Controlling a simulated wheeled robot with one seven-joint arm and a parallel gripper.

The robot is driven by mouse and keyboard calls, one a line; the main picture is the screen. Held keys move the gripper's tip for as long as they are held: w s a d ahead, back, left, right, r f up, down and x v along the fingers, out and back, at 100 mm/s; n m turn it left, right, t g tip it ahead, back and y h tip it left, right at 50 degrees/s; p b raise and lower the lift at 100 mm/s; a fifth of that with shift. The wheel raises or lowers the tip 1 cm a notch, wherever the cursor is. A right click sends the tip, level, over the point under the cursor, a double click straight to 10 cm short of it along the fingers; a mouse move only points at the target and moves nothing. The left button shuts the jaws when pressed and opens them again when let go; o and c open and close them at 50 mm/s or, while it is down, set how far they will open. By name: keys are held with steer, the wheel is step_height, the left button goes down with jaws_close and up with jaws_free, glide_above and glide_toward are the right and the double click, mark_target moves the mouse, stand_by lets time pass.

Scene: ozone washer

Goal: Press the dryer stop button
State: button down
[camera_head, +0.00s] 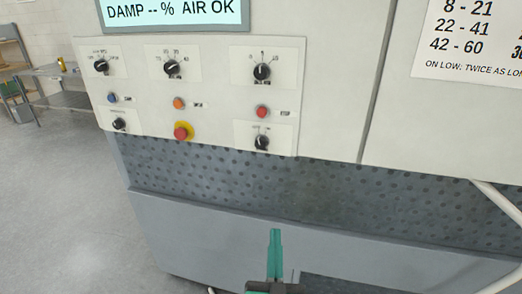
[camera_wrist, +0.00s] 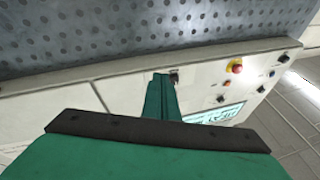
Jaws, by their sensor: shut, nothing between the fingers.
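A control panel (camera_head: 220,90) with knobs and buttons is on the machine's front in the head view. A small red button (camera_head: 262,111) with a label that seems to read STOP is on its right part, between two black knobs. My gripper (camera_head: 275,233) is shut and empty, low in front of the machine, below and apart from the panel in the picture. In the wrist view the panel (camera_wrist: 205,75) appears turned over, and my closed green fingers (camera_wrist: 160,78) overlap it near a black knob (camera_wrist: 174,77). I cannot make out the red button there; the fingers may hide it.
A larger red mushroom button (camera_head: 181,131) on a yellow ring is lower left of the red button. Blue (camera_head: 112,98) and orange (camera_head: 179,103) buttons are on the same row. A display (camera_head: 172,12) is above. A pale pipe (camera_head: 497,205) is at right.

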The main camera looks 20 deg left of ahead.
steer(key=w+a+r+n+y, duration=0.1)
steer(key=a+r+n+y, duration=0.1)
steer(key=r, duration=0.6)
steer(key=w+a+r+n+y, duration=0.2)
steer(key=a+r+y, duration=0.1)
steer(key=r, duration=0.5)
steer(key=w+a+r+n+y, duration=0.2)
steer(key=r+y, duration=0.1)
steer(key=r, duration=0.5)
steer(key=shift+a+r, duration=0.2)
steer(key=shift+a, duration=0.2)
steer(key=shift+w, duration=0.1)
glide_toward(262, 112)
steer(key=shift+w+a+r, duration=0.4)
steer(key=shift+a+r, duration=0.2)
steer(key=shift+r, duration=0.1)
steer(key=shift+w+a+r, duration=0.4)
steer(key=shift+a+r, duration=0.25)
steer(key=shift+r, duration=0.05)
steer(key=shift+w+a+r, duration=0.4)
steer(key=shift+a+r, duration=0.2)
steer(key=shift+r, duration=0.1)
steer(key=shift+w, duration=0.2)
steer(key=shift+w, duration=0.25)
steer(key=shift+w, duration=0.5)
steer(key=shift+s, duration=0.95)
